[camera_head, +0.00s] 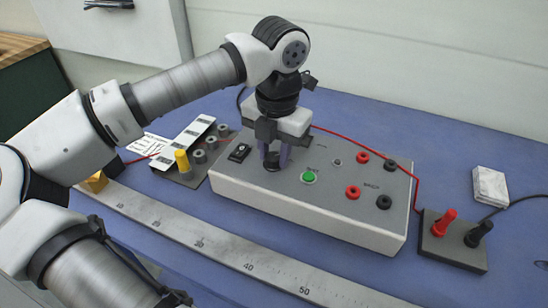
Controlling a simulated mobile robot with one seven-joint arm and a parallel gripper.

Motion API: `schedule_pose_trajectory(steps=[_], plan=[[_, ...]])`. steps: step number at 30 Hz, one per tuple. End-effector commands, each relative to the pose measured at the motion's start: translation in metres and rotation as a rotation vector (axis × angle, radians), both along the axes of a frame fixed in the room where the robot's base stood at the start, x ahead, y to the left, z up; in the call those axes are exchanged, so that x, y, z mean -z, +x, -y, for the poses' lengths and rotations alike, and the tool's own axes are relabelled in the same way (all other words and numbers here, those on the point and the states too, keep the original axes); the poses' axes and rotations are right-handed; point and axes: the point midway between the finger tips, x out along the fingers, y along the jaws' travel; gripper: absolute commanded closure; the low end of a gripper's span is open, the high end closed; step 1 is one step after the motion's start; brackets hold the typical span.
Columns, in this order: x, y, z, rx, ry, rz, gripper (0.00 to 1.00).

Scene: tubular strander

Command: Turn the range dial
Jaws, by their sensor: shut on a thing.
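The range dial (271,165) is a small dark knob on the top face of a light grey instrument box (330,217). My gripper (274,156) points down over it, with its fingers shut on the dial's sides. The gripper hides much of the dial, so its pointer and any scale marks cannot be read. On the box, a green button (309,177) is right of the dial. A black rocker switch (239,152) is on the box's left end.
Red and black sockets (353,192) fill the box's right part. A terminal block (452,245) with a red and a black post stands to the right. A metal ruler (220,246) lies in front. A board with a yellow-capped post (182,162) is to the left. Blue bench around the box is partly free.

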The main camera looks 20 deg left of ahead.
Motion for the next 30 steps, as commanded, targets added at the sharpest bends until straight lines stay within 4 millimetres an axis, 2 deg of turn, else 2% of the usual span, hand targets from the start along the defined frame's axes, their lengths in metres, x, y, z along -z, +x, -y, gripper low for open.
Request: schedule_pose_trajectory(steps=[9,23,24,29,30], plan=[[0.0003,-0.0001,0.0002,0.105,0.000,-0.001,0.93],[-0.0006,-0.0001,0.0002,0.121,0.001,0.000,0.93],[-0.0006,-0.0001,0.0002,0.121,0.001,0.000,0.69],[-0.0005,-0.0001,0.0002,0.121,0.001,0.000,0.48],[-0.0004,-0.0001,0.0002,0.120,0.000,0.000,0.48]])
